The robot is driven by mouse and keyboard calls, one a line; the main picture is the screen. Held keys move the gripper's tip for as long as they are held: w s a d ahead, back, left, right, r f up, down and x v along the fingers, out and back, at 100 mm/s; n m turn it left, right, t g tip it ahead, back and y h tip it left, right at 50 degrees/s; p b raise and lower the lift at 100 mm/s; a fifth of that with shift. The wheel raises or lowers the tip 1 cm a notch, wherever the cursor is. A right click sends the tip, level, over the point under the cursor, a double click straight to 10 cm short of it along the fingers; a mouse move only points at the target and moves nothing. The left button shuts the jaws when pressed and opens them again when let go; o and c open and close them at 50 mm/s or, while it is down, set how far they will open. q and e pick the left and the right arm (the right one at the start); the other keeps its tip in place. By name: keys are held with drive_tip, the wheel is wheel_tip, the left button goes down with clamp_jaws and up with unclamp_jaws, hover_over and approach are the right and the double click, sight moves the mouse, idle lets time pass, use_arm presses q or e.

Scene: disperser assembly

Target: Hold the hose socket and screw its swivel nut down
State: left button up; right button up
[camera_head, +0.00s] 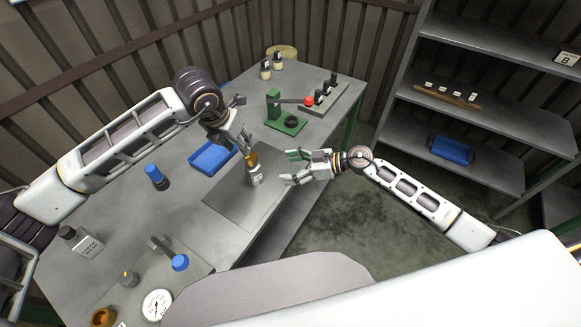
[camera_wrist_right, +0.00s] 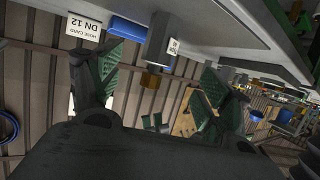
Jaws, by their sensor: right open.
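A grey cylindrical part (camera_head: 253,176), which I take for the hose socket, stands upright on the grey mat with a brass piece (camera_head: 251,160), seemingly its swivel nut, at its top. In the right wrist view the grey cylinder (camera_wrist_right: 161,40) and the brass piece (camera_wrist_right: 151,80) appear upside down between my finger pads. My right gripper (camera_head: 291,167) is open and empty, to the right of the cylinder, with its fingers pointing at it. My left gripper (camera_head: 240,140) is just above and left of the brass piece. Whether its fingers touch or grip it is unclear.
A blue tray (camera_head: 212,157) lies left of the grey mat (camera_head: 225,203). A green press with a red knob (camera_head: 287,121) stands behind. A blue-capped bottle (camera_head: 155,176) is at left, and a dial gauge (camera_head: 157,305) in front. The shelf rack (camera_head: 490,85) is at right.

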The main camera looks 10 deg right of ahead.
sight(253, 171)
drive_tip(key=shift+a, duration=0.15)
drive_tip(key=shift+x, duration=6.75)
drive_tip(key=c, duration=1.6)
drive_tip(key=o, duration=0.8)
drive_tip(key=c, duration=0.7)
